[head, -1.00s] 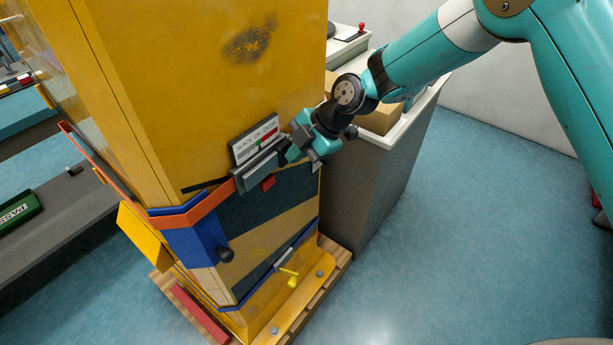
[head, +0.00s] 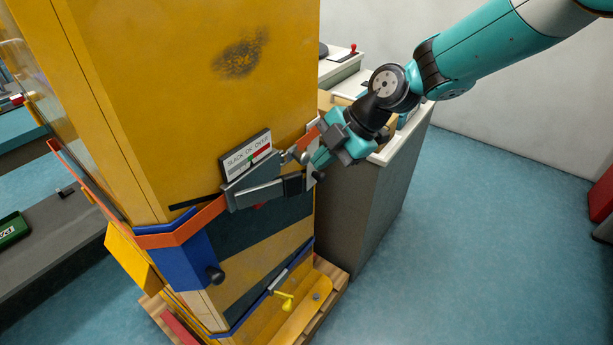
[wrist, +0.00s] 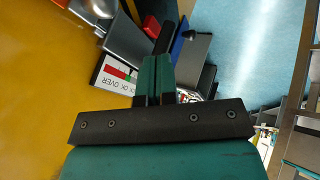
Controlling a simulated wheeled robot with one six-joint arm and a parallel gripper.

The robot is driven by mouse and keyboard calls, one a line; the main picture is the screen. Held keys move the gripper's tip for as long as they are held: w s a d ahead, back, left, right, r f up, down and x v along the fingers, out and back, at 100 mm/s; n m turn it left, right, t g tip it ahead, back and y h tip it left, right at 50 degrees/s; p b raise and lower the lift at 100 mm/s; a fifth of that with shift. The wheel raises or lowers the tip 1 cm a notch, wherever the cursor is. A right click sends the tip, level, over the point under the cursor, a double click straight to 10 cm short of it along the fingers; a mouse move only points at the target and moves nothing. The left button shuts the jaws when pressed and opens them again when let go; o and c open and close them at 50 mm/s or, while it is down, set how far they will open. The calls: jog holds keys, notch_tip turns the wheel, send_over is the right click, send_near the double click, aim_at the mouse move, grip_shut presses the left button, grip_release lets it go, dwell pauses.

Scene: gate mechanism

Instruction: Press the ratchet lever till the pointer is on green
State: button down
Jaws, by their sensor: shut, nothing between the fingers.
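The ratchet lever (head: 258,195) is a grey bar with a black end, on the front of the yellow column below a small gauge (head: 248,155) reading SLACK OK OVER. The gauge has red and green bands and also shows in the wrist view (wrist: 117,74); I cannot make out where its pointer stands. My gripper (head: 311,173) is at the lever's black end, to its right. Its teal fingers (wrist: 155,72) are together and empty in the wrist view. Whether the fingertips touch the lever I cannot tell.
An orange strap (head: 185,228) runs around the yellow column (head: 190,80) to the ratchet. A blue block (head: 190,260) with a black knob is lower left. A grey cabinet (head: 365,200) stands close behind on the right.

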jog(key=v, duration=0.4)
jog(key=shift+d+r, duration=0.1)
jog(key=shift+d, duration=0.05)
dwell(1.1)
